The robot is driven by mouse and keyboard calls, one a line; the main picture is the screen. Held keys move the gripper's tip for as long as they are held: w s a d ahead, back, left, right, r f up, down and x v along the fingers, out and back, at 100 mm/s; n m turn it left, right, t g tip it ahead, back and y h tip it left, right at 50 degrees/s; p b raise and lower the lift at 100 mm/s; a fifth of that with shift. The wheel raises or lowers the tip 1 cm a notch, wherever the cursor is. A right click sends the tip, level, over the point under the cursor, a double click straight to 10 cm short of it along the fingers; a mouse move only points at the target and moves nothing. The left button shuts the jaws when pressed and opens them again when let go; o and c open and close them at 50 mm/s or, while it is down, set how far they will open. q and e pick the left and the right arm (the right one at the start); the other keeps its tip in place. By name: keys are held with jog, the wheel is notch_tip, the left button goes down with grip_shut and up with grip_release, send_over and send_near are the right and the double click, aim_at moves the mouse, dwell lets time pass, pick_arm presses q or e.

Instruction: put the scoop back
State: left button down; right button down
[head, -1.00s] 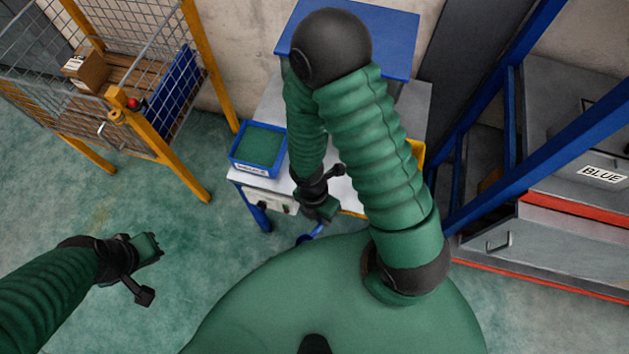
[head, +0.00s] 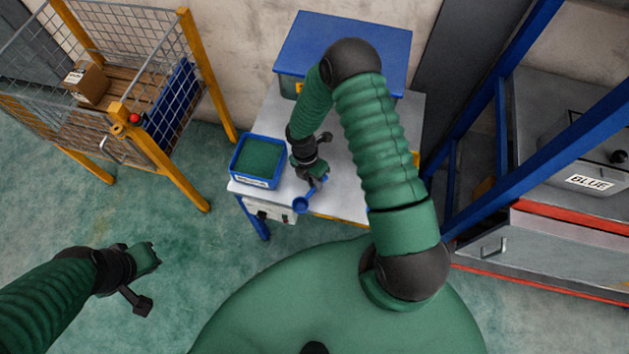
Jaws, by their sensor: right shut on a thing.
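The blue scoop (head: 302,204) is at the front edge of the white-topped table (head: 338,200). My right gripper (head: 316,177) is shut on its handle, with the round bowl hanging toward the table's front edge. I cannot tell whether the scoop touches the table top. A blue bin (head: 257,160) filled with green material stands just left of the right gripper, with a label on its front. My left gripper (head: 145,268) hangs over the bare floor at the lower left, away from the table; its opening is unclear.
A blue-lidded box (head: 345,50) stands at the back of the table. A wire cage with orange posts (head: 185,180) holds a cardboard box (head: 87,82) at the left. A blue frame (head: 540,145) and grey cabinet (head: 565,235) flank the right.

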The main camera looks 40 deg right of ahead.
jog(key=c, duration=1.4)
grip_release()
jog(key=shift+d+f, duration=0.15)
jog(key=shift+d, duration=0.15)
jog(key=shift+a, duration=0.1)
jog(key=shift+r, duration=0.25)
jog(key=d+v, duration=0.1)
jog(key=v, duration=1.1)
notch_tip(320, 180, up, 9)
jog(key=m+t, duration=0.2)
jog(key=m, duration=0.9)
send_over(308, 194)
jog(key=s+r+m+t, duration=0.1)
jog(key=m, duration=0.2)
jog(key=s+a+r+m+t, duration=0.1)
jog(key=r+m, duration=0.1)
jog(key=m, duration=0.2)
jog(key=s+a+r+m, duration=0.1)
jog(key=s+m, duration=0.1)
jog(key=m, duration=0.1)
jog(key=shift+r+m+t+y, duration=0.25)
jog(key=shift+m+t+y, duration=0.15)
